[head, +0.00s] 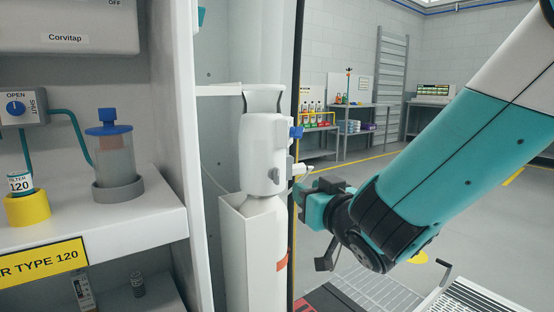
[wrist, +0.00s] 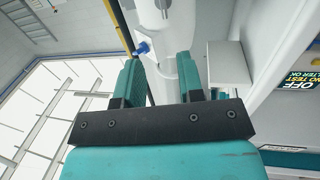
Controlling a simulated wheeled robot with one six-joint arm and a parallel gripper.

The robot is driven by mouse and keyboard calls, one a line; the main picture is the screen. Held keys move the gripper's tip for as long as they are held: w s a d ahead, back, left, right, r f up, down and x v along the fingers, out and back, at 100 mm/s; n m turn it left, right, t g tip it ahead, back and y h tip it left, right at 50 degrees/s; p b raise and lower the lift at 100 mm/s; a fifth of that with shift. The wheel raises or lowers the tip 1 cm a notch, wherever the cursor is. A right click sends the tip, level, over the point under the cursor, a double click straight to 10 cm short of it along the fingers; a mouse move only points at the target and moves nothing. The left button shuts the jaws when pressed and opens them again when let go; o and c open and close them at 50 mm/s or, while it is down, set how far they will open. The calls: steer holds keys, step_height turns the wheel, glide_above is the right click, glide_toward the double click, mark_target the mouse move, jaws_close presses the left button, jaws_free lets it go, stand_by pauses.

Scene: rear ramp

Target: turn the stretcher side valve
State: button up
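A white cylinder (head: 262,235) stands upright in a white holder (head: 234,255) beside the cabinet. Its white valve head (head: 262,150) carries a blue knob (head: 296,132) and a grey knob (head: 290,166) on the right side. No label shows which is the stretcher side valve. My gripper (head: 308,198) is just right of the cylinder, below the knobs. In the wrist view, my gripper (wrist: 160,60) is open, with the white cylinder (wrist: 183,55) showing beyond the gap between its fingers. The blue knob (wrist: 142,48) lies beyond the left fingertip. Contact with the cylinder cannot be told.
A dark post (head: 297,75) stands behind the cylinder. The floor (head: 490,225) at right is open, with a grating (head: 375,290) in front.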

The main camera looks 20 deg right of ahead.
mark_target(278, 172)
steer(key=shift+w+a+p, duration=0.35)
steer(key=shift+w+p, duration=1.9)
steer(key=shift+w+a+p, duration=0.4)
steer(key=shift+w+p, duration=1.8)
steer(key=shift+p, duration=0.1)
steer(key=shift+w+a+p, duration=0.35)
steer(key=shift+w+p, duration=1.9)
steer(key=shift+c, duration=0.2)
